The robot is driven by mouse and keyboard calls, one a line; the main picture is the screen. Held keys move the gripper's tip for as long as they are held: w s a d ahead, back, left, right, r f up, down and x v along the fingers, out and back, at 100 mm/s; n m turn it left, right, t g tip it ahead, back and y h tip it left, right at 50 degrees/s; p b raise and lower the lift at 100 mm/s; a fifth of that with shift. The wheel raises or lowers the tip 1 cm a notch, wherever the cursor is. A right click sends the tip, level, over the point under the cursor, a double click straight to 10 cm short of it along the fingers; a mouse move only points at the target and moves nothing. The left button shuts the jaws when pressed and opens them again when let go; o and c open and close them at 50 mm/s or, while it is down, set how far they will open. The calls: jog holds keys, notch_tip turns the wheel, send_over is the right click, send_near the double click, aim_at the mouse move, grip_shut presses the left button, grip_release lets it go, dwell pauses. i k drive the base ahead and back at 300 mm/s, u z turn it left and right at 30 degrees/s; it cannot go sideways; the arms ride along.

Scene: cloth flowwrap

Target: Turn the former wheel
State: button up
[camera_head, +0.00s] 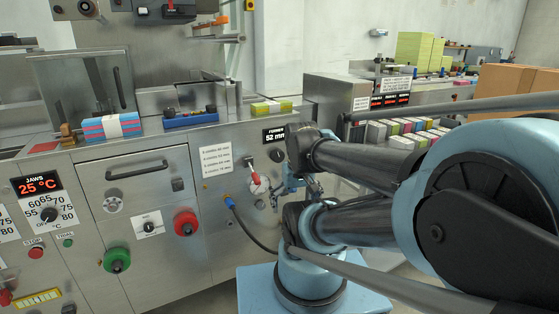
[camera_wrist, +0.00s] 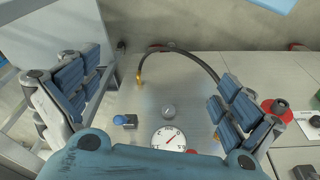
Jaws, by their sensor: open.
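The display reading "FORMER 52 mm" (camera_head: 274,134) is on the machine's front panel in the head view. A round dark knob (camera_head: 276,156) sits just under it; I cannot tell for sure that it is the former wheel. The wrist view shows the dial (camera_wrist: 168,139) and a small grey round fitting (camera_wrist: 168,111) between my fingers. My gripper (camera_wrist: 160,105) is open and empty, facing the panel. In the head view my gripper (camera_head: 290,188) is partly hidden by my arm.
A black hose with a brass end (camera_wrist: 138,80), a blue-capped fitting (camera_wrist: 122,119) and a red mushroom button (camera_wrist: 275,110) are near my fingers. A green knob (camera_head: 117,260) is farther left. Conveyors with colored packs (camera_head: 400,128) and cardboard boxes (camera_head: 503,85) are right.

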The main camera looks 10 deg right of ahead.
aim_at(277, 155)
jog(key=z, duration=0.8)
jog(key=k, duration=1.6)
jog(key=u, duration=1.25)
jog(key=i, duration=1)
